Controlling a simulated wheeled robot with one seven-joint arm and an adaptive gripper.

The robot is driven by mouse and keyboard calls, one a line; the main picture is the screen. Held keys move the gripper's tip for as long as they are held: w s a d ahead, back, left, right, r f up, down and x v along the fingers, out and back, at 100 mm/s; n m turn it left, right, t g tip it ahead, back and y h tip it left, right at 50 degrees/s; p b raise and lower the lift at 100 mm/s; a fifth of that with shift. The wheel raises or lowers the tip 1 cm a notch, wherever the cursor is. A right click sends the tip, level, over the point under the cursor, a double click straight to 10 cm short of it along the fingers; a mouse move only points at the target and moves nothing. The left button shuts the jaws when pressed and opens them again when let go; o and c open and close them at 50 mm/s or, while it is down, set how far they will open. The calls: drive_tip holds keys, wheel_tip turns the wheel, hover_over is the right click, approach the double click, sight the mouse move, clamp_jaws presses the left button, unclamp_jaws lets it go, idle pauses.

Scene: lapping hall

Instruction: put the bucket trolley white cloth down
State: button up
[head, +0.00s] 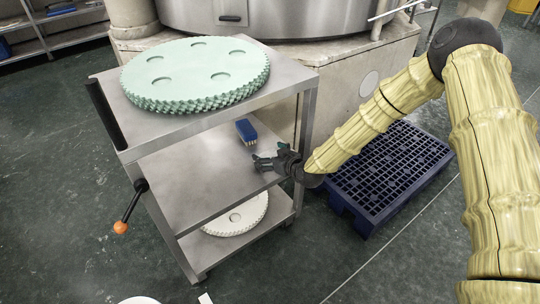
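My gripper (268,156) reaches from the right over the middle shelf of a steel trolley (200,184). Its dark fingers look spread apart, with nothing visible between them. No white cloth can be made out for certain. A small white piece (205,298) shows at the bottom edge, cut off by the frame, and I cannot tell what it is. Beside it a white rounded thing (140,300) is also cut off. A blue brush (246,131) with pale bristles lies on the middle shelf, behind my gripper and apart from it.
Pale green toothed discs (195,72) are stacked on the trolley's top. A white toothed disc (238,216) lies on its bottom shelf. An orange-knobbed lever (121,227) sticks out left. A blue pallet (385,172) lies right of the trolley. A large machine (270,18) stands behind.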

drive_tip(key=shift+o, duration=0.4)
drive_tip(key=shift+d+r, duration=0.1)
drive_tip(key=shift+r, duration=0.1)
drive_tip(key=p+v, duration=0.2)
drive_tip(key=v, duration=0.9)
drive_tip(key=shift+s+d, duration=0.25)
drive_tip(key=shift+s, duration=0.1)
